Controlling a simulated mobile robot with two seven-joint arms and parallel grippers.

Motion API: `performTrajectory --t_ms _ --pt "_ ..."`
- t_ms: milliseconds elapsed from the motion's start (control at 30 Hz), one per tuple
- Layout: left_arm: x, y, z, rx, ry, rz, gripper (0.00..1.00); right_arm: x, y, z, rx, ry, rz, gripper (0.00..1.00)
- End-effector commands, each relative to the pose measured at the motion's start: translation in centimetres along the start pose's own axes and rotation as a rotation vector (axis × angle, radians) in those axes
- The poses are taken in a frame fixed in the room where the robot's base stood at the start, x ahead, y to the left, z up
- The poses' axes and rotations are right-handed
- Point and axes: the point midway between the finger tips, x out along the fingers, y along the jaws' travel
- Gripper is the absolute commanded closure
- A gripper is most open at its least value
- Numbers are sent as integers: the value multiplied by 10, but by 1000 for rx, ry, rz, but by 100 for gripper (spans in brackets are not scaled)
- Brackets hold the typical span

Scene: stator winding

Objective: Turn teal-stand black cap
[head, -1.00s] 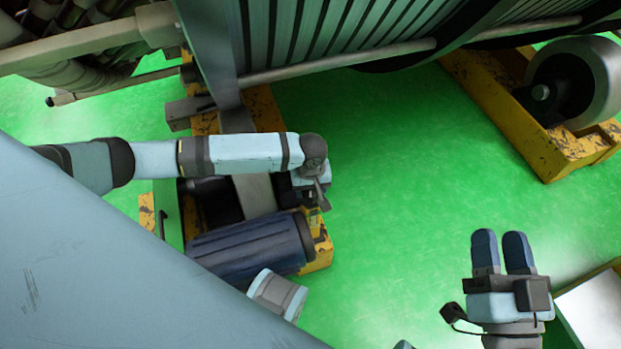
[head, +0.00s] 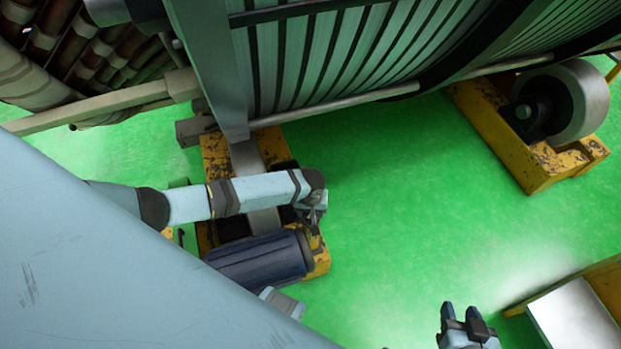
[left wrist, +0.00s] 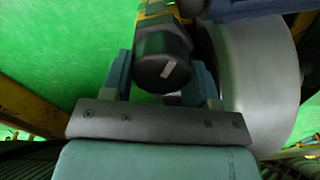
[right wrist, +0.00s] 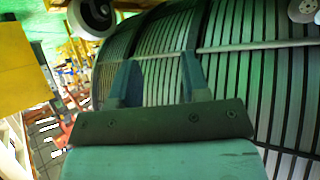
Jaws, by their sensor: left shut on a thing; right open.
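A round black cap (left wrist: 163,72) with a pale bar mark on its face sits between the two fingers of my left gripper (left wrist: 165,82) in the left wrist view. The left gripper is shut on it. In the head view my left gripper (head: 316,208) is beside a dark blue cylindrical motor (head: 258,260), and the cap there is too hidden to make out. I cannot tell a teal stand clearly. My right gripper (head: 460,316) is open and empty at the bottom edge of the head view. Its parted fingers also show in the right wrist view (right wrist: 158,85).
A large ribbed drum (head: 350,55) fills the top of the head view. A yellow base (head: 540,170) with a grey roller (head: 582,98) is at the right. A yellow-edged box (head: 575,320) is at the lower right. Green floor between them is clear.

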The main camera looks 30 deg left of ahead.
Motion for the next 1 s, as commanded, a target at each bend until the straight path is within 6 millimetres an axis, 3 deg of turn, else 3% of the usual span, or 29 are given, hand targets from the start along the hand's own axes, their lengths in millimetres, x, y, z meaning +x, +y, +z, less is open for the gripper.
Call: performTrajectory --t_ms 133,1000 --pt "-2 0 2 40 -3 -2 70 -5 0 -8 11 -6 -1 57" --pt "1 1 1 252 -2 -1 70 -8 1 -11 29 -27 2 57"
